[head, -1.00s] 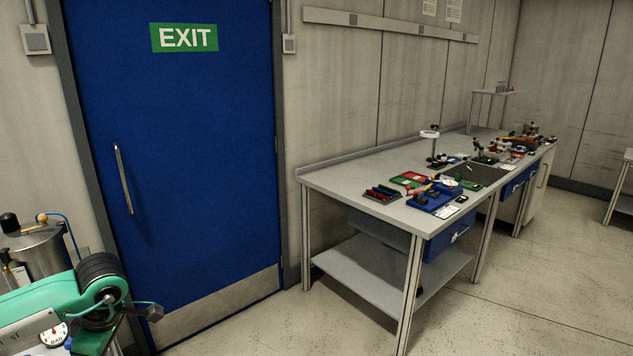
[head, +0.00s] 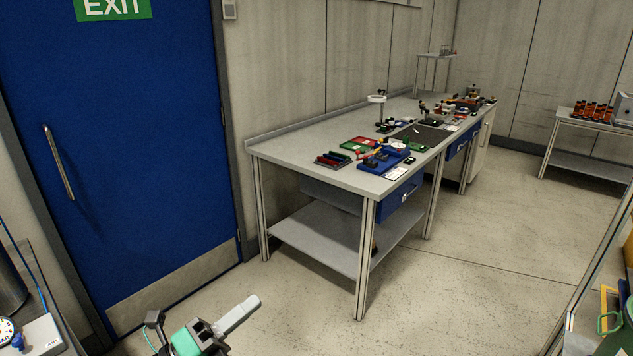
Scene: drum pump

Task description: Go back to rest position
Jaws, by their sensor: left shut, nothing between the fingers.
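My left gripper (head: 240,312) shows at the bottom of the head view, left of centre. Its pale fingers are together, with nothing between them, and point up and to the right over bare floor. It is apart from the bench and the door. The teal and black parts behind it are mine. My right gripper is out of view.
A grey workbench (head: 285,150) with tools and trays stands right of the blue door (head: 130,150). A gauge (head: 6,330) and a blue hose (head: 22,262) are at the left edge. Orange items stand on a far table (head: 565,125). The floor (head: 470,270) between is clear.

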